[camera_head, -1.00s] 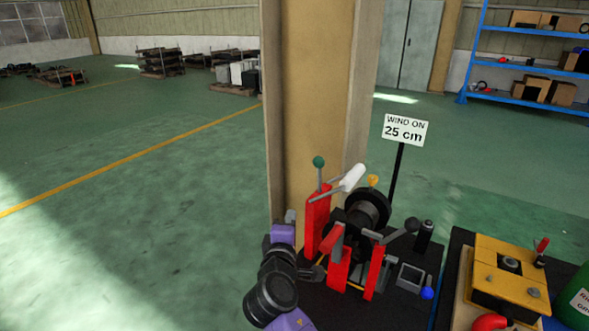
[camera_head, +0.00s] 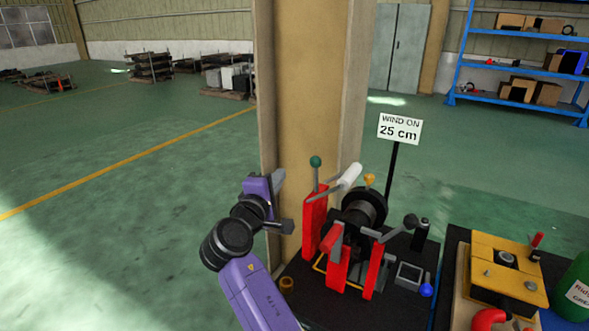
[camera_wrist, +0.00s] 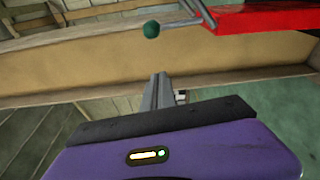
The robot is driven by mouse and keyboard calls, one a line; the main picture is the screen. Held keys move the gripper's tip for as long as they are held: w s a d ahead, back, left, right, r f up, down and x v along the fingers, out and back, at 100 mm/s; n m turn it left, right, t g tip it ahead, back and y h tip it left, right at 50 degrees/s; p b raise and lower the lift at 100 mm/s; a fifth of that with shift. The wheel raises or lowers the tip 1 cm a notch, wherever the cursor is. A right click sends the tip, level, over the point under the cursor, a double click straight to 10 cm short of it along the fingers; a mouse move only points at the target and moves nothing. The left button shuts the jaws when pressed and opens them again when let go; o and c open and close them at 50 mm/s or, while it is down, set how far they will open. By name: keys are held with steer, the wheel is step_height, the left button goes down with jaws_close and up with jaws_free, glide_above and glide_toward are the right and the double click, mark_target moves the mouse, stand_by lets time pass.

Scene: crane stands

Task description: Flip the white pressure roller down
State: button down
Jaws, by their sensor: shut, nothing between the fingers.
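The white pressure roller (camera_head: 350,176) is up, at the end of a slim grey arm near the top of a tall red post (camera_head: 315,226). It sits above and left of the black drum (camera_head: 363,210), apart from it. A green knob (camera_head: 316,161) stands on a rod at the post. My gripper (camera_head: 279,178) is shut and empty, left of the post and roller and clear of both. In the wrist view its grey fingers (camera_wrist: 158,90) are together, below the green knob (camera_wrist: 151,30) and red post (camera_wrist: 262,20). The roller does not show there.
A tan pillar (camera_head: 308,100) stands close behind my gripper. More red supports and a grey crank with a black knob (camera_head: 410,221) are right of the post. A "WIND ON 25 cm" sign (camera_head: 400,129) stands behind. Open green floor (camera_head: 120,230) lies left.

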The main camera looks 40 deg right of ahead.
mark_target(317, 164)
steer(key=w+d+p, duration=0.1)
steer(key=d+p, duration=0.2)
steer(key=d, duration=0.6)
stand_by(0.3)
steer(key=shift+s+d+b, duration=0.1)
steer(key=shift+b, duration=0.2)
steer(key=s+m+b, duration=0.1)
steer(key=m+b, duration=0.1)
steer(key=shift+s+d+r+m+h+b, duration=0.15)
steer(key=shift+s+d+m+h+b, duration=0.15)
steer(key=shift+s+d+m+b, duration=0.1)
steer(key=shift+s+d+r, duration=0.2)
steer(key=shift+s, duration=0.45)
steer(key=shift+s+d+f, duration=0.15)
steer(key=shift+s+d, duration=0.05)
steer(key=shift+s, duration=0.4)
steer(key=shift+s+d+f, duration=0.2)
steer(key=shift+s, duration=0.45)
steer(key=shift+s+d+f, duration=0.15)
steer(key=shift+s+d, duration=0.05)
steer(key=shift+s, duration=0.4)
